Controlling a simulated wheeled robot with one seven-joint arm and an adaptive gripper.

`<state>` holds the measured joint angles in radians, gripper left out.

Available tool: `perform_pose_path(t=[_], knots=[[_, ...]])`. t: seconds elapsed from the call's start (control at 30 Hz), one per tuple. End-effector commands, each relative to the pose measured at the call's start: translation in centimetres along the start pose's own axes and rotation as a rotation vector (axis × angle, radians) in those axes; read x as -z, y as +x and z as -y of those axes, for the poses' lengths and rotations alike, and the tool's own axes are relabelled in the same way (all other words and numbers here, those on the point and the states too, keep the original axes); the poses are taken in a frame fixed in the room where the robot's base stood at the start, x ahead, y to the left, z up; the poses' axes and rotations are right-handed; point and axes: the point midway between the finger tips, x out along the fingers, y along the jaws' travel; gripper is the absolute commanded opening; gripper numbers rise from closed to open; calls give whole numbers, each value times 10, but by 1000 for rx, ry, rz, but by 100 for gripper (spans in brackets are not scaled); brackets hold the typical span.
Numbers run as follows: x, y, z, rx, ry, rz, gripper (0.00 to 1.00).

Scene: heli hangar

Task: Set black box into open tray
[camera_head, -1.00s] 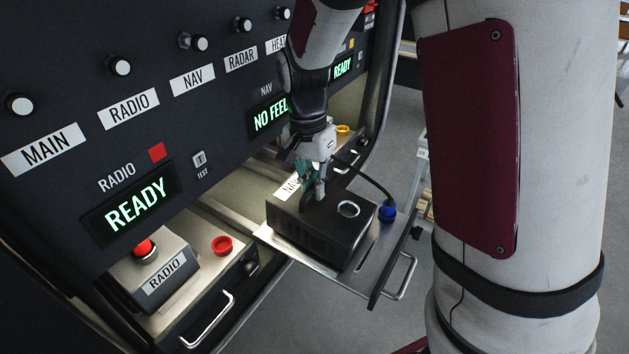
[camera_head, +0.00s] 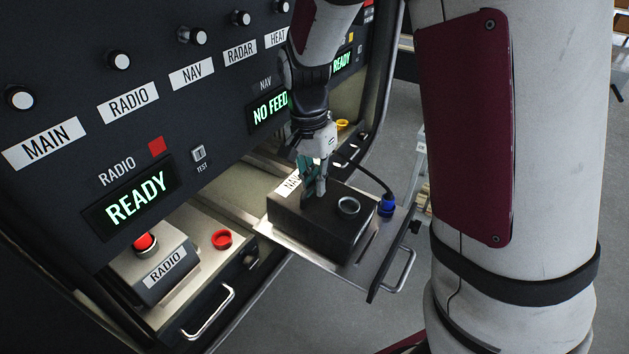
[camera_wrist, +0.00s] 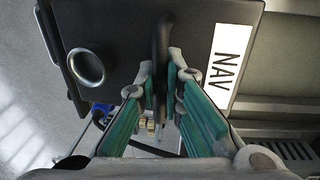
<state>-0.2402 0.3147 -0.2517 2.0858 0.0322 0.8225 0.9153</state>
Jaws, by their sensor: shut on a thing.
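The black box (camera_head: 318,222) has a white NAV label and a round metal ring on top. It is over the pulled-out metal tray (camera_head: 383,253), upright and roughly in line with it. It looks seated on the tray or very close above it; I cannot tell whether a small gap is left. My gripper (camera_head: 314,191) points down and is shut on the handle on the box's top. In the wrist view the teal fingers of my gripper (camera_wrist: 161,80) close on the dark handle, with the NAV label (camera_wrist: 230,57) to the right.
A blue connector (camera_head: 387,206) on a black cable stands at the tray's right edge. The RADIO box (camera_head: 160,262) with a red button sits in the left tray beside a red cap (camera_head: 221,239). The panel's NAV display (camera_head: 268,112) reads NO FEED. Open floor lies below right.

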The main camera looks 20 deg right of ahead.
Motion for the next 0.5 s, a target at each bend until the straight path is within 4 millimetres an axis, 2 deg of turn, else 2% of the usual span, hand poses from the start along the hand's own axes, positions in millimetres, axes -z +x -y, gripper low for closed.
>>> perform_pose_path(t=[0.5], knots=[[0, 0, -8, 1, 1, 0, 0]])
